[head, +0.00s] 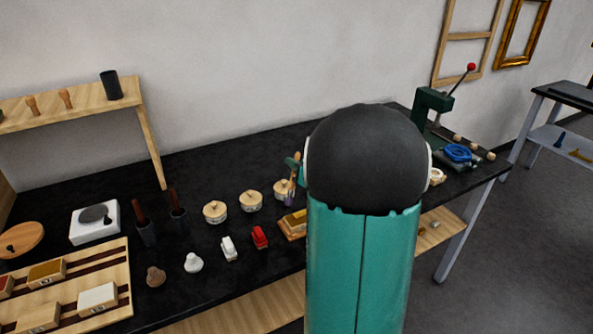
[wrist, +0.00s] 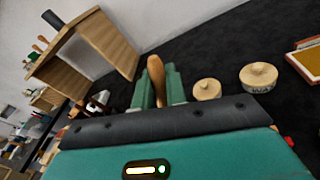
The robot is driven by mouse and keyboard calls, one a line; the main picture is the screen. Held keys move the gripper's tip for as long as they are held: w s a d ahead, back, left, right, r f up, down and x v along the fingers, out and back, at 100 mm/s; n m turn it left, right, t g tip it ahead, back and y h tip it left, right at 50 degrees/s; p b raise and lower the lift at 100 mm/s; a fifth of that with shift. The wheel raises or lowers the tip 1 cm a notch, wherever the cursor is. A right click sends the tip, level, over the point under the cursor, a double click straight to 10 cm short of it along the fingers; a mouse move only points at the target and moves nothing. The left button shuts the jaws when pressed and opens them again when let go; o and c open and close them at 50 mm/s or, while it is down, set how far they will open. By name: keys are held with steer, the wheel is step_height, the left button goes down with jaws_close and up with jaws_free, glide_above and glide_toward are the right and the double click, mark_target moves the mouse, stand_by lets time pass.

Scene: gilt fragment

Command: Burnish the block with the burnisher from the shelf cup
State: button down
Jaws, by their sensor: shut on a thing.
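My gripper (head: 293,172) is shut on the wooden-handled burnisher (head: 297,160), which it holds upright above the bench, left of my dark arm joint. In the wrist view the burnisher's handle (wrist: 156,80) stands between the two green fingers; its lower end is hidden there. A gold-topped block (head: 296,218) sits on a wooden base at the bench's front, just below the gripper and partly covered by my arm. The block's gold face also shows at the right edge of the wrist view (wrist: 312,60). The dark shelf cup (head: 110,85) stands on the wooden shelf (head: 80,98); no tool shows in it.
Lidded round pots (head: 251,201) stand near the gripper. A red item (head: 260,237) and a white one (head: 229,248) lie left of the block. A wooden rack (head: 115,285) of blocks is at front left. A green press (head: 432,105) stands at the back right.

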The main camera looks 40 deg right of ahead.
mark_target(297, 157)
steer(key=shift+r, duration=0.2)
steer(key=shift+r, duration=1.5)
steer(key=shift+f, duration=0.1)
